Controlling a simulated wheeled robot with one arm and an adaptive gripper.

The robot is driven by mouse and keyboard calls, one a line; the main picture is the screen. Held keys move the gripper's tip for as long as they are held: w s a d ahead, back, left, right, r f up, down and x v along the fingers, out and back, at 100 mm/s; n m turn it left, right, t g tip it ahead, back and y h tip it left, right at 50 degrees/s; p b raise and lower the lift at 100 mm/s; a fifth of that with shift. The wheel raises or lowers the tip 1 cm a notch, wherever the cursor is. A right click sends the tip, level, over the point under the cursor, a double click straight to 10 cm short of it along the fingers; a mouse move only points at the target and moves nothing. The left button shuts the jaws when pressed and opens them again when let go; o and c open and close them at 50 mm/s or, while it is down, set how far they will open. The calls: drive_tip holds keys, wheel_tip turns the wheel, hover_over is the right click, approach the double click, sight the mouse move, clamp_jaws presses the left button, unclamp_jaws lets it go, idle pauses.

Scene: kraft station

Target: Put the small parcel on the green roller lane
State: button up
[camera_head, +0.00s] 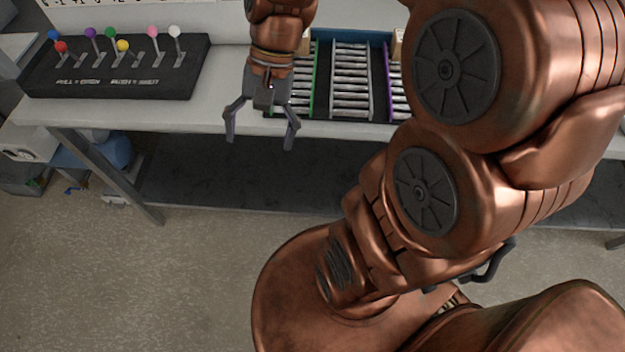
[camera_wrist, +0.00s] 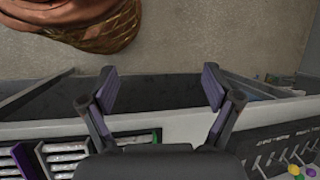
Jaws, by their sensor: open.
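My gripper (camera_head: 262,140) hangs open and empty at the front edge of the bench, left of centre in the head view. A brown box (camera_head: 397,46) shows at the far right of the lanes, mostly hidden by my arm. A tan patch (camera_head: 305,42) shows at the back of the green-edged lane. I cannot tell which is the small parcel.
A middle roller lane (camera_head: 350,80) and a purple-edged lane (camera_head: 386,82) lie right of the green edge. A black lever panel (camera_head: 115,68) with coloured knobs stands at the left of the bench (camera_head: 215,112). My arm covers the bench's right side. Floor (camera_head: 120,270) in front is clear.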

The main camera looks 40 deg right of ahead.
drive_tip(key=s+d+f+n+h, duration=0.2)
drive_tip(key=s+n+h, duration=0.2)
drive_tip(key=s+n, duration=0.3)
drive_tip(key=shift+s+f+h, duration=0.3)
drive_tip(key=shift+s+f, duration=0.05)
drive_tip(key=shift+s, duration=2.1)
drive_tip(key=shift+r+p, duration=0.35)
